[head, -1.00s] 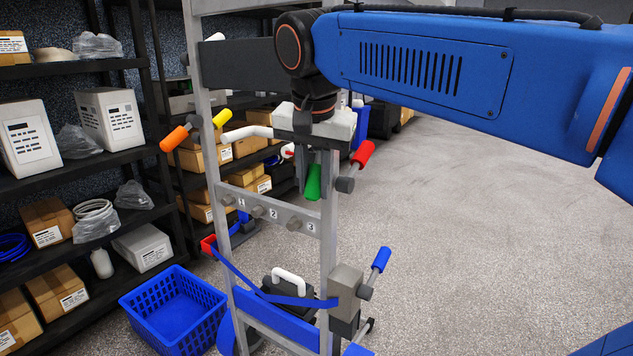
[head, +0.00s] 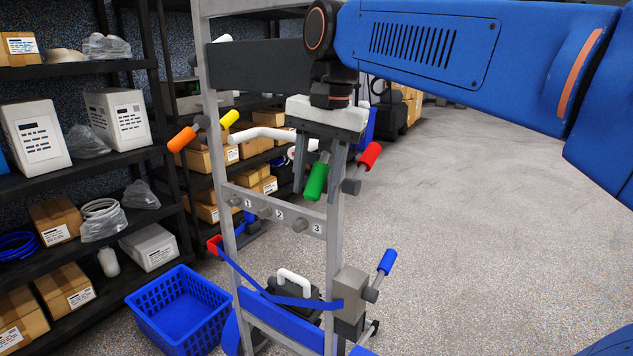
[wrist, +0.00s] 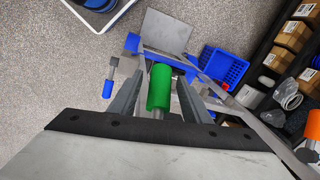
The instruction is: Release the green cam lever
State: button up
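The green cam lever (head: 316,182) is on the upper part of the grey cart frame, beside a red-handled lever (head: 369,156). Its handle slants down and to the left in the head view. My gripper (head: 318,192) hangs above it, pointing down. In the wrist view the green handle (wrist: 159,87) lies between the two fingers of my gripper (wrist: 160,82), with a visible gap on each side. The fingers are open and hold nothing.
The grey frame (head: 215,150) has orange (head: 181,139) and yellow (head: 229,118) handles on its left post and a blue-handled lever (head: 386,262) lower right. A blue basket (head: 180,310) stands left. Floor to the right is clear.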

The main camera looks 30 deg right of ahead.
notch_tip(320, 180, up, 17)
jog(key=s+d, duration=0.1)
jog(key=s, duration=0.1)
jog(key=shift+d, duration=0.25)
dwell(0.5)
jog(key=shift+s+r, duration=0.1)
jog(key=shift+c, duration=0.3)
